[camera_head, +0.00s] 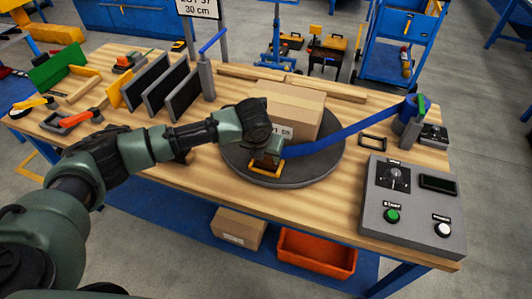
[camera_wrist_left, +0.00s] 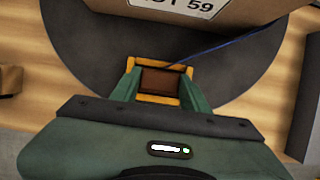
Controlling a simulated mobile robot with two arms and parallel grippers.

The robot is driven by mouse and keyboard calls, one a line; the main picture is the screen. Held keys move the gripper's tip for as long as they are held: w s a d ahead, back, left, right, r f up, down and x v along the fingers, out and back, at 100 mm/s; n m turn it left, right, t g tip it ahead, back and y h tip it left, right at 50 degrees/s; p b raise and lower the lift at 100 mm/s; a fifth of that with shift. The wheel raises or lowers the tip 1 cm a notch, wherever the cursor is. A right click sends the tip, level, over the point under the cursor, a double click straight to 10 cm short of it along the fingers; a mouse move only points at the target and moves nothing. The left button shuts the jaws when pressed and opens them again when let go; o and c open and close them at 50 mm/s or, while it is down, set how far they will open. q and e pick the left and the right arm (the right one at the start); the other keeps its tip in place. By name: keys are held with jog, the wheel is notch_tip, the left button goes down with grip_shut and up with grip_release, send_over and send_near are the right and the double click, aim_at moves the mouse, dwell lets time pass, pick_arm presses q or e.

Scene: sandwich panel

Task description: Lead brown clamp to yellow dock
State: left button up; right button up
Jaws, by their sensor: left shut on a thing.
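My left gripper (camera_head: 267,155) is shut on the brown clamp (camera_wrist_left: 160,82), low over the front of the grey turntable (camera_head: 325,165). In the left wrist view the clamp sits between the fingers (camera_wrist_left: 160,88), framed by the yellow dock (camera_wrist_left: 158,66). The dock also shows in the head view (camera_head: 266,171), just below the fingers at the turntable's front. I cannot tell whether the clamp is seated in it or just above. A blue strap (camera_head: 345,136) runs from the gripper to a blue-banded post (camera_head: 410,118) on the right. My right gripper is not in view.
A cardboard box (camera_head: 290,106) stands on the turntable right behind the gripper. A grey control panel (camera_head: 412,208) with green and white buttons is at the right. Black upright panels (camera_head: 168,92) and hand tools stand on the left of the wooden table (camera_head: 190,210).

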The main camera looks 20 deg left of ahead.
pick_arm(q)
jog(key=o, duration=1.5)
jog(key=b+v, duration=0.1)
jog(key=v, duration=0.6)
jog(key=shift+r, duration=0.4)
jog(key=shift+s, duration=0.15)
